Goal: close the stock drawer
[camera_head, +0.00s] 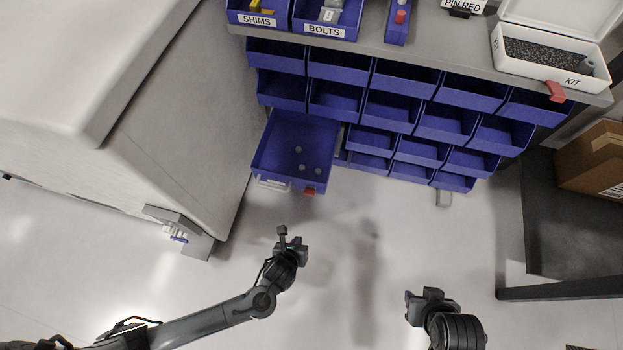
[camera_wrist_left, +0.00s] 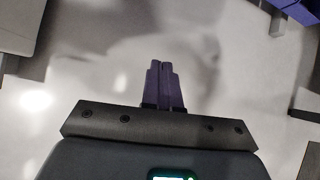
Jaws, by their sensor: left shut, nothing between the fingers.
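The stock drawer (camera_head: 283,146) is a blue open-topped drawer at the lower left of the blue bin rack. It is pulled out toward me and holds several small grey balls.
The blue bin rack (camera_head: 400,110) stands under a grey shelf (camera_head: 430,62) with labelled bins and a white kit box (camera_head: 552,55). A large pale cabinet (camera_head: 180,120) stands close left of the drawer. A dark table (camera_head: 570,225) is at right. The floor between is clear.

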